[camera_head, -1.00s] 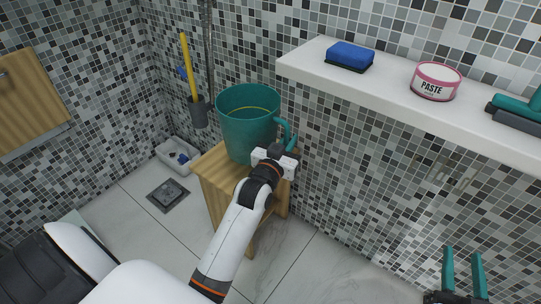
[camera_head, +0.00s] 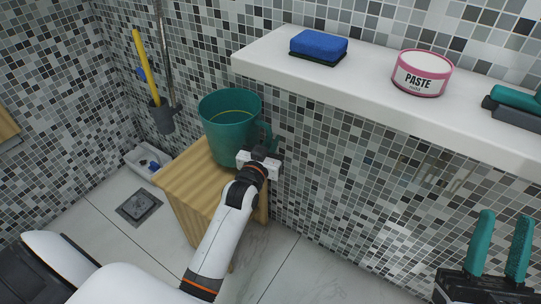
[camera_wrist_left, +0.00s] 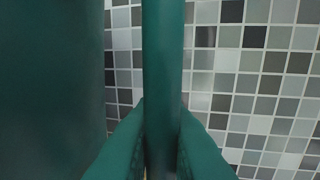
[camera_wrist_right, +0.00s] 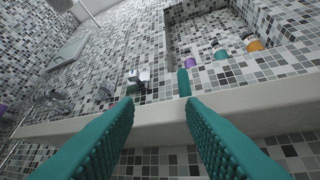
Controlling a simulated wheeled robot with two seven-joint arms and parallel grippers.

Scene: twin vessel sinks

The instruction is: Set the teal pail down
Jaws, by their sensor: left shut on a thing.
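The teal pail (camera_head: 226,139) is upright over the back part of a small wooden stool (camera_head: 190,186), close to the tiled wall. I cannot tell whether its base touches the stool top. My left gripper (camera_head: 262,153) is shut on the pail's handle, on the pail's right side. In the left wrist view the handle (camera_wrist_left: 163,60) stands upright between the two fingers, with the pail's dark wall (camera_wrist_left: 50,90) at the left. My right gripper (camera_head: 505,218) is open and empty at the lower right; its spread fingers also show in the right wrist view (camera_wrist_right: 160,104).
A white shelf (camera_head: 375,105) juts out above and right of the pail, holding a blue sponge (camera_head: 319,46), a paste tin (camera_head: 422,74) and a teal-and-grey item (camera_head: 515,105). A yellow-handled tool (camera_head: 146,65) hangs on the wall. A white tray (camera_head: 140,166) and a drain (camera_head: 139,207) are on the floor.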

